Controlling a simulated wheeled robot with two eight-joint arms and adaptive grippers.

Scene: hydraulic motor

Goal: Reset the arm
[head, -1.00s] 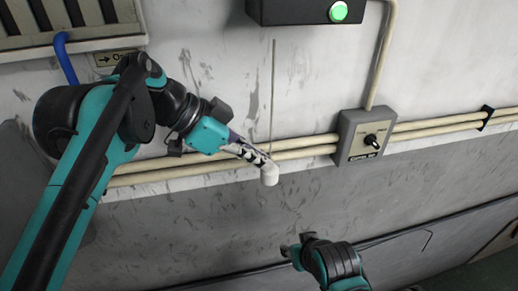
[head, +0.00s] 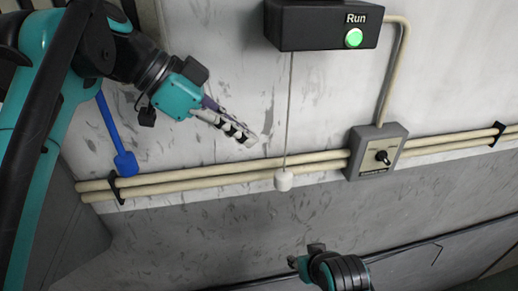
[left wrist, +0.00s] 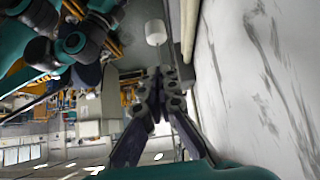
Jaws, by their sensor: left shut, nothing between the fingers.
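My left gripper (head: 243,133) is shut and empty in the head view, in front of the white wall. It is up and to the left of a white pull knob (head: 284,181) that hangs on a thin cord from a black box. In the left wrist view my left gripper (left wrist: 160,80) shows its fingers together, with the white knob (left wrist: 155,33) beyond the tips and apart from them. My right arm shows at the bottom of the head view; its dark end is small there, and its fingers cannot be made out.
The black box (head: 322,25) has a lit green button (head: 354,38) marked Run. A grey switch box (head: 376,152) with a black knob is mounted on the wall. Beige pipes (head: 230,171) run along the wall, and a blue handle (head: 125,163) hangs at left.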

